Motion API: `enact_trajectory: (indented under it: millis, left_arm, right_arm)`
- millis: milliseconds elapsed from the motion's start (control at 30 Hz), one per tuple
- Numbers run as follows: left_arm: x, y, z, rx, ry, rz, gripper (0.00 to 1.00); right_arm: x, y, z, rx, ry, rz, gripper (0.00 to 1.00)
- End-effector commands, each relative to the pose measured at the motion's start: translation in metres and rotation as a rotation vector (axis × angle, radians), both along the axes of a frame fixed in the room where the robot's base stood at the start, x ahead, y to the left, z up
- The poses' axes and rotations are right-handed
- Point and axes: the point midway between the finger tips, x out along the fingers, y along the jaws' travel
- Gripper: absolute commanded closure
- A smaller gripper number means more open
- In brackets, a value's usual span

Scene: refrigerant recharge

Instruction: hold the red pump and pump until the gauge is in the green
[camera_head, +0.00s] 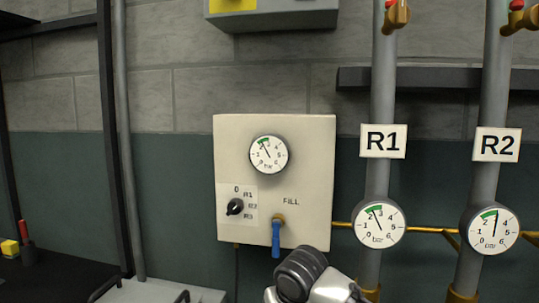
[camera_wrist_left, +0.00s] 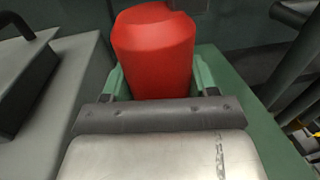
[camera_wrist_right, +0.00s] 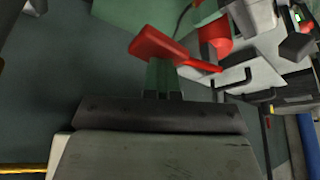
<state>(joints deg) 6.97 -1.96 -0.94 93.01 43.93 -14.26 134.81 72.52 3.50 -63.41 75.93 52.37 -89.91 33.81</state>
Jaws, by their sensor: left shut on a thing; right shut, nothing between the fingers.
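The red pump (camera_wrist_left: 153,50) fills the middle of the left wrist view. My left gripper (camera_wrist_left: 158,80) is shut on it, with one green finger on each side. In the right wrist view, a red lever (camera_wrist_right: 153,42) crosses just in front of my right gripper (camera_wrist_right: 163,78). My right gripper is shut and empty, its tips at or against the lever; contact is unclear. Part of a red body (camera_wrist_right: 216,36) shows behind the lever. The panel gauge (camera_head: 268,154) has its needle pointing up and left, by the green band. Neither gripper shows in the head view.
The cream panel (camera_head: 315,160) holds a selector knob (camera_head: 235,207) and a blue FILL handle (camera_head: 276,238). Pipes R1 (camera_head: 383,90) and R2 (camera_head: 494,95) carry gauges at the right. A grey box with black handles (camera_head: 165,291) stands below left of the panel.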

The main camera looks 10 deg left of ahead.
Motion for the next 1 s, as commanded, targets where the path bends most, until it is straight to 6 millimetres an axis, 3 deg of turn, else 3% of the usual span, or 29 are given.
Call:
enact_trajectory:
  millis: [700,1000]
  left_arm:
    - [0.000,0.001,0.000,-0.006,0.000,0.002,0.92]
    - [0.000,0.001,0.000,-0.006,0.000,0.002,0.92]
  right_arm:
    - [0.000,-0.001,0.057,-0.003,0.001,-0.002,1.00]
    - [0.000,-0.001,0.062,-0.003,0.002,-0.002,1.00]
